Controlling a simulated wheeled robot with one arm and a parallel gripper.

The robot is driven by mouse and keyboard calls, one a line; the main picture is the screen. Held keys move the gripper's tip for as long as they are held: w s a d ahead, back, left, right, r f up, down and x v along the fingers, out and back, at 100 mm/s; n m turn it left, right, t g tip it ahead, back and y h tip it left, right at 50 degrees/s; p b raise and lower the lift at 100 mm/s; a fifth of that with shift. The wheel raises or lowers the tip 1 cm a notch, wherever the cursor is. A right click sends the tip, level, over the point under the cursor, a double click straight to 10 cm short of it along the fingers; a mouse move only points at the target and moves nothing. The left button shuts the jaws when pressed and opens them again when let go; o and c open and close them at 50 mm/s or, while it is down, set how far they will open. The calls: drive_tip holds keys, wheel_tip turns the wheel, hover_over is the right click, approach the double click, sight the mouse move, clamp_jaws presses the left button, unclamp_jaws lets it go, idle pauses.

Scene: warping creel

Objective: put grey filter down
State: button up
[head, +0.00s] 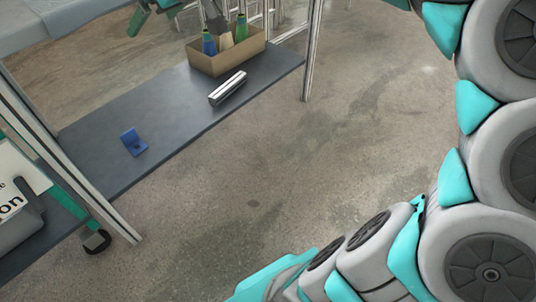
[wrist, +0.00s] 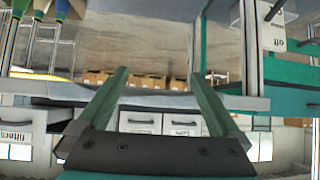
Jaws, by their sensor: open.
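My gripper (wrist: 160,76) shows in the wrist view with its two green fingers spread wide apart. Nothing is held between them. A shiny silver-grey elongated piece (head: 228,88) lies on the dark grey shelf (head: 185,105) in the head view, near the shelf's right part. I cannot tell for sure whether this piece is the grey filter. No other thing that looks like a grey filter is clear in either view.
On the shelf, a cardboard box (head: 228,60) holds several bottles, and a blue bracket (head: 133,142) stands farther left. Metal posts (head: 312,50) rise at the shelf's corners. The concrete floor (head: 270,180) is clear. White drawers (wrist: 140,122), one labelled "filters" (wrist: 15,136), show in the wrist view.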

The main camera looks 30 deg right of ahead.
drive_tip(key=s+d+f+m+g+h, duration=0.1)
drive_tip(key=s+f+g, duration=0.2)
drive_tip(key=s+f, duration=0.5)
drive_tip(key=s+d+f+m+g+h, duration=0.1)
drive_tip(key=s+f+g, duration=0.3)
drive_tip(key=s+f, duration=0.5)
drive_tip(key=s+d+f+m+g+h, duration=0.2)
drive_tip(key=s+f, duration=0.6)
drive_tip(key=s, duration=0.9)
drive_tip(key=shift+s+f+m+g, duration=0.2)
drive_tip(key=shift+m+g, duration=0.1)
drive_tip(key=shift+g, duration=0.9)
